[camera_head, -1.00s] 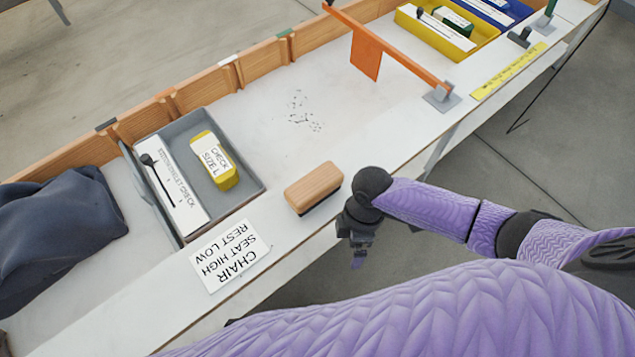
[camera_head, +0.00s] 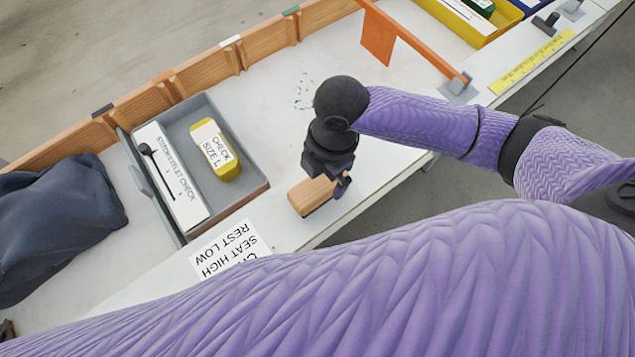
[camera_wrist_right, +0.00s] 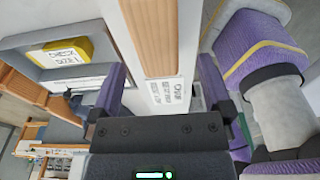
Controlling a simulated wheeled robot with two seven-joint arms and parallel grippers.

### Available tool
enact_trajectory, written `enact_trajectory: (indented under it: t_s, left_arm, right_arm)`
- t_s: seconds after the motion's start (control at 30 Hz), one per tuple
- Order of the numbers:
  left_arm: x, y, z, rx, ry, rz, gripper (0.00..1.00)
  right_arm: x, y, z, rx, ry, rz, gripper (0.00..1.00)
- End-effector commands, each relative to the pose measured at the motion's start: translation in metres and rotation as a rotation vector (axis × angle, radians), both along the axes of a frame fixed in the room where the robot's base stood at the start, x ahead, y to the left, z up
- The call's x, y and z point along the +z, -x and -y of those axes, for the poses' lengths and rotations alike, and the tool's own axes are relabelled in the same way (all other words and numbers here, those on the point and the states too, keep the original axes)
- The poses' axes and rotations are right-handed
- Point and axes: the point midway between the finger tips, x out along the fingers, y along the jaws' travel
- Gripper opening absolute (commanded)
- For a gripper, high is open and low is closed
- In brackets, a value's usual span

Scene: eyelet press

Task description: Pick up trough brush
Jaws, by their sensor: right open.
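The trough brush, a wooden block (camera_head: 312,194) with a dark underside, lies on the white bench near its front edge in the head view. My right gripper (camera_head: 328,178) is at the brush and covers its far right part. In the right wrist view the wooden back of the brush (camera_wrist_right: 160,40) shows between the two spread fingers of the right gripper (camera_wrist_right: 160,78). The gripper is open; I cannot tell whether either finger touches the wood. My left gripper is not in view.
Left of the brush stands a grey tray (camera_head: 262,188) with a yellow box (camera_head: 228,165) and a white labelled card. A lettered sign (camera_head: 222,252) lies in front of it. Dark cloth (camera_head: 55,225) lies far left. An orange bar (camera_head: 410,42) crosses the bench behind right.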

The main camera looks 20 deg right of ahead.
Motion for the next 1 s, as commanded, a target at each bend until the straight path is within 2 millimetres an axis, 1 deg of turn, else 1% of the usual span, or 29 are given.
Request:
enact_trajectory:
  t_s: [0.03, 0.1, 0.2, 0.3, 0.47, 0.5, 0.57, 0.6, 0.67, 0.7, 0.87, 0.9, 0.93, 1.0]
  left_arm:
    - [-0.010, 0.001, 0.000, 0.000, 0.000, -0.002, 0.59]
    - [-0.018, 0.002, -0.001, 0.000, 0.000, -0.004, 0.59]
    - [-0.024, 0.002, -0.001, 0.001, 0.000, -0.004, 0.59]
    - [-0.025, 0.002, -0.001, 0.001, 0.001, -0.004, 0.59]
    - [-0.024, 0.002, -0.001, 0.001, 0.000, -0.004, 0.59]
    - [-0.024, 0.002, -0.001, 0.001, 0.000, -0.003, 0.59]
    - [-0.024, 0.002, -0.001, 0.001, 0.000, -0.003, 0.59]
    - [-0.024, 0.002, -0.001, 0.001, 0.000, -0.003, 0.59]
    - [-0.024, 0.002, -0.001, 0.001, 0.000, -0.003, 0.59]
    - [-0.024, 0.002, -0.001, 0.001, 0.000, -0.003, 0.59]
    - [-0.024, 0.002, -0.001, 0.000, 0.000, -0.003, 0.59]
    - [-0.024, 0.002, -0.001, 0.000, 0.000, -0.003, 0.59]
    - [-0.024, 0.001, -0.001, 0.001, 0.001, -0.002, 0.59]
    - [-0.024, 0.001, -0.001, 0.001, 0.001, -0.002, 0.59]
  right_arm:
    - [-0.018, 0.000, -0.002, 0.001, 0.001, -0.005, 1.00]
    - [-0.034, -0.001, -0.005, -0.001, 0.000, -0.004, 1.00]
    - [-0.050, -0.002, -0.008, -0.002, 0.000, -0.003, 1.00]
    - [-0.056, -0.001, -0.008, 0.000, 0.001, -0.001, 1.00]
    - [-0.055, -0.002, -0.008, 0.000, 0.001, 0.000, 1.00]
    - [-0.054, -0.002, -0.008, -0.001, 0.001, 0.000, 0.98]
    - [-0.054, -0.002, -0.008, -0.001, 0.001, 0.000, 0.85]
    - [-0.054, -0.002, -0.008, -0.001, 0.001, 0.000, 0.77]
    - [-0.054, -0.002, -0.008, -0.001, 0.001, 0.000, 0.64]
    - [-0.054, -0.002, -0.008, -0.001, 0.001, 0.000, 0.56]
    - [-0.054, -0.002, -0.008, -0.001, 0.001, 0.000, 0.22]
    - [-0.054, -0.002, -0.008, -0.001, 0.001, 0.000, 0.13]
    - [-0.054, -0.002, -0.008, -0.001, 0.001, 0.000, 0.09]
    - [-0.054, -0.002, -0.008, -0.001, 0.001, 0.000, 0.09]
